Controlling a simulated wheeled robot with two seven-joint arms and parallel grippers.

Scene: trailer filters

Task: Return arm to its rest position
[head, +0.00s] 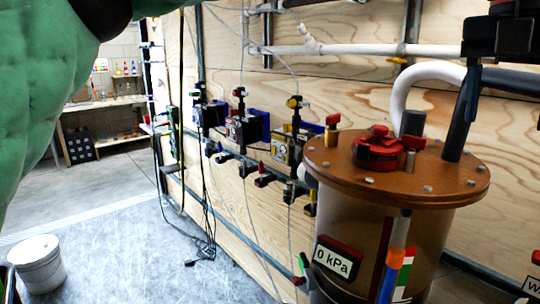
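A green padded arm link of mine (45,75) with a dark joint (103,12) fills the upper left of the head view, close to the camera. It is out in front of my head and covers the left edge of the scene. Its gripper is outside the picture, so whether it is open or shut does not show. I see no gripper of my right arm either.
A tank with a brown lid (330,160), red cap (378,150) and "0 kPa" display (338,258) stands at right. Valves (240,127), hoses and pipes line the plywood wall (340,90). A white bucket (38,265) stands at lower left. Floor (120,225) between is mostly clear.

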